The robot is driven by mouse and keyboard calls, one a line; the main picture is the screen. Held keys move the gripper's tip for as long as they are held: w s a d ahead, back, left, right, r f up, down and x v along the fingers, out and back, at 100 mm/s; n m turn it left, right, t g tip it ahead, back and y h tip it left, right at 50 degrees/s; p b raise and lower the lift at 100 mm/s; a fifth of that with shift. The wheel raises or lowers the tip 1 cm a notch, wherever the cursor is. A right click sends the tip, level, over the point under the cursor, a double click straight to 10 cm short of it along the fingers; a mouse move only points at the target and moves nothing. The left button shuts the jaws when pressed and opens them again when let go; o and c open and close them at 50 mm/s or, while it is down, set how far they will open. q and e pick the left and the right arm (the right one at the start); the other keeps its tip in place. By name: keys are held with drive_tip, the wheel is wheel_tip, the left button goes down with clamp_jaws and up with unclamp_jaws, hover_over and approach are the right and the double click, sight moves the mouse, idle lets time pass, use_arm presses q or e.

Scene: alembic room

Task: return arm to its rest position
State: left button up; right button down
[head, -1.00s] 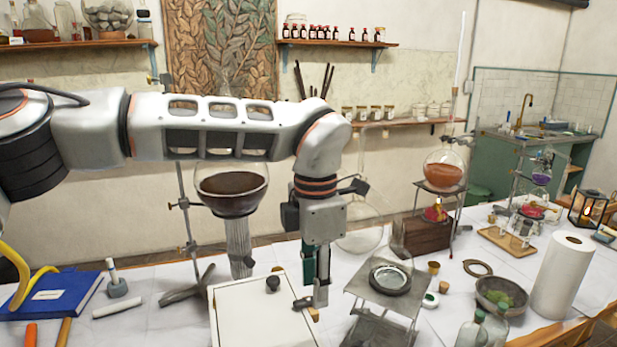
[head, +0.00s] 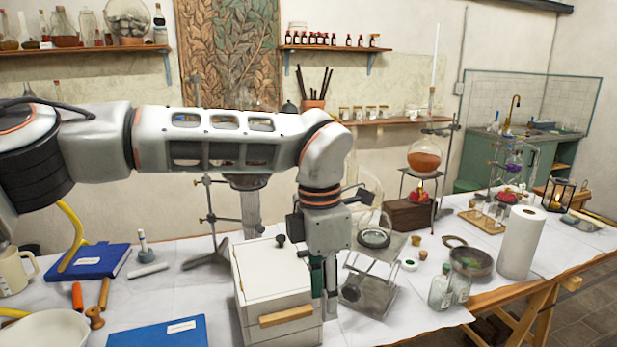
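My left arm comes in from the left and stretches across the middle of the head view. Its gripper (head: 331,300) points down, just right of a white box (head: 270,285) with a dark knob and a wooden handle. One finger shows at the box's right side, and a dark green part shows beside it. The fingertips are partly hidden, so I cannot tell whether the gripper is open or shut. A small metal stand (head: 378,287) with a round dish on top is close on its right. My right gripper is not in view.
Glass bottles (head: 441,288), a dark bowl (head: 470,261) and a paper towel roll (head: 521,243) stand to the right. A retort stand (head: 210,220) is behind the box. Blue books (head: 160,334) and a white bowl (head: 45,331) lie at the front left. Bare cloth shows at front centre-right.

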use_arm(q)
drive_tip(key=s+d+f+g+h, duration=0.2)
drive_tip(key=s+d+g+h, duration=0.1)
drive_tip(key=s+d, duration=0.4)
drive_tip(key=s+d+f+g+h, duration=0.3)
drive_tip(key=s+d+h, duration=0.1)
drive_tip(key=s+d, duration=0.35)
drive_tip(key=s+d+r+n+g+h, duration=0.2)
drive_tip(key=d+r+n+g+h, duration=0.15)
drive_tip(key=d+r+h, duration=0.4)
drive_tip(key=w+a+n+t+h, duration=0.9)
drive_tip(key=w+n+t, duration=0.3)
drive_tip(key=n+t, duration=0.45)
drive_tip(key=w+a+f+n+t+y, duration=0.3)
drive_tip(key=a+f+n+t+y, duration=0.25)
drive_tip(key=f+n, duration=0.2)
drive_tip(key=w+a+f+n+t+y, duration=0.4)
drive_tip(key=a+f+n+y, duration=0.15)
drive_tip(key=f+n, duration=0.2)
drive_tip(key=s+a+f+n+g+y, duration=0.1)
drive_tip(key=s+a+f+n+y, duration=0.25)
drive_tip(key=a+f, duration=0.45)
drive_tip(key=s+a+f+n+y, duration=0.25)
drive_tip(key=a+f+n, duration=0.3)
drive_tip(key=f, duration=0.45)
drive_tip(key=s+a+f+n+g+y, duration=0.2)
drive_tip(key=s+a+f+g+y, duration=0.2)
drive_tip(key=s+a+f, duration=0.7)
drive_tip(key=shift+f, duration=0.65)
